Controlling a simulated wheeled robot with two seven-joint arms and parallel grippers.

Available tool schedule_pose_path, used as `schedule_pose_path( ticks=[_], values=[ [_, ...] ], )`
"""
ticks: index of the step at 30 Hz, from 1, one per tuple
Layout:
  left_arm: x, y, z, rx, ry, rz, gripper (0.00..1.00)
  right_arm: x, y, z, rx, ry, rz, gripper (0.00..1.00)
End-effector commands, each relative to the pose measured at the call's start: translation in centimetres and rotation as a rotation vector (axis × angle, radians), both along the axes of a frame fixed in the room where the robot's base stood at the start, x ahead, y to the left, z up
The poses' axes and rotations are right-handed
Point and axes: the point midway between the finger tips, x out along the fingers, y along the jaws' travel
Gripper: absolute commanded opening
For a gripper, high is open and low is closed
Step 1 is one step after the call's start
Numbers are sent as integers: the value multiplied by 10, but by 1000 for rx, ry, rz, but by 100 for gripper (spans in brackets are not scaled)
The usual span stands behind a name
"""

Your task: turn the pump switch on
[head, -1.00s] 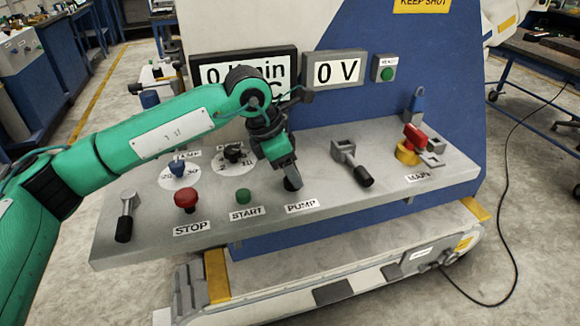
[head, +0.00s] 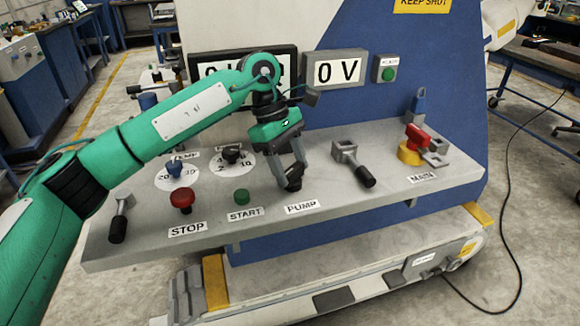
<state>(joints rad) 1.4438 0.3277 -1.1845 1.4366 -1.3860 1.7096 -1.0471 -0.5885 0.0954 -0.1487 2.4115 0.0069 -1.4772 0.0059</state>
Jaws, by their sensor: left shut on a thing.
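The pump switch (head: 294,183) is a small dark lever on the grey sloped panel, just above the label PUMP (head: 302,207). My left gripper (head: 290,178) is over it with its fingers down, shut on the switch lever. The fingers hide much of the lever, so I cannot tell its exact tilt. My right gripper is not in view.
Left of the switch are the green START button (head: 241,197), red STOP button (head: 181,200) and two dials. To the right are a dark-handled lever (head: 364,176) and the red main switch (head: 417,137). Displays (head: 335,71) stand behind.

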Motion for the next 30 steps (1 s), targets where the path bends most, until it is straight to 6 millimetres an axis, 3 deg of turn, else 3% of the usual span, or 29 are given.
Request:
schedule_pose_path(
  ticks=[15, 30],
  values=[
    [3, -2, 2, -1, -4, -449, 32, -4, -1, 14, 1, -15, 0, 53],
    [3, -3, 2, -1, -5, -644, 32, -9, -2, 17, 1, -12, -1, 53]
  ],
)
